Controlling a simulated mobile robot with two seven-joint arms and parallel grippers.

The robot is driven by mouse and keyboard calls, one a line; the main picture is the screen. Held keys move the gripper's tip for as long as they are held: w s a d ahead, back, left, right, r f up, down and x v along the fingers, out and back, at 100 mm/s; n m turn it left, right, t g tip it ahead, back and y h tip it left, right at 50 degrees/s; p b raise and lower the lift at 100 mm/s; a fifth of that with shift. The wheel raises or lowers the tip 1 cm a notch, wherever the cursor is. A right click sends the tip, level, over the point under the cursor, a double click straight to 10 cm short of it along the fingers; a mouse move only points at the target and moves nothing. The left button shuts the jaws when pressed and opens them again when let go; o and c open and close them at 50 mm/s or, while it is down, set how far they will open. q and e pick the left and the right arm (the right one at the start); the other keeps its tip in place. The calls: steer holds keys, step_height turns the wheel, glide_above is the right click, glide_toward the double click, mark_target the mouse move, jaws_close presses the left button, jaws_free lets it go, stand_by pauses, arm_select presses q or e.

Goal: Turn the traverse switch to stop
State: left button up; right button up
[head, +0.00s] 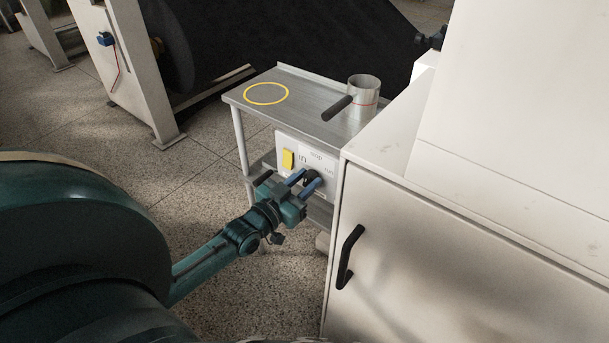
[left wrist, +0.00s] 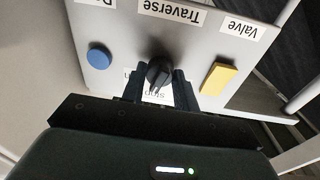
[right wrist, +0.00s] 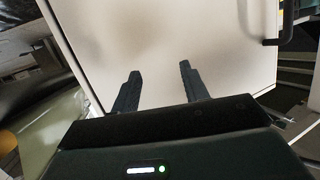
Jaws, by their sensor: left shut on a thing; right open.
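The traverse switch (left wrist: 158,72) is a black rotary knob on a white control panel (left wrist: 125,40) below a small metal table. In the left wrist view the panel is upside down, with a "Traverse" label (left wrist: 172,12) above the knob and a partly hidden "stop" label (left wrist: 154,96) below it. My left gripper (head: 305,181) is shut on the knob, one finger on each side; it also shows in the left wrist view (left wrist: 157,84). The knob's exact pointing is hard to tell. My right gripper (right wrist: 160,82) is open and empty, facing a white cabinet door.
The metal table (head: 300,88) holds a metal cup (head: 365,92) with a dark handle. A white cabinet (head: 440,240) with a black handle (head: 348,257) stands close on the right.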

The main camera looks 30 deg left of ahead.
arm_select(q)
steer(key=shift+n+p, duration=0.35)
steer(key=shift+n, duration=1.25)
arm_select(e)
steer(key=shift+r, duration=0.1)
arm_select(q)
steer(key=o, duration=1)
arm_select(e)
steer(key=shift+s, duration=0.1)
arm_select(q)
steer(key=shift+s, duration=0.1)
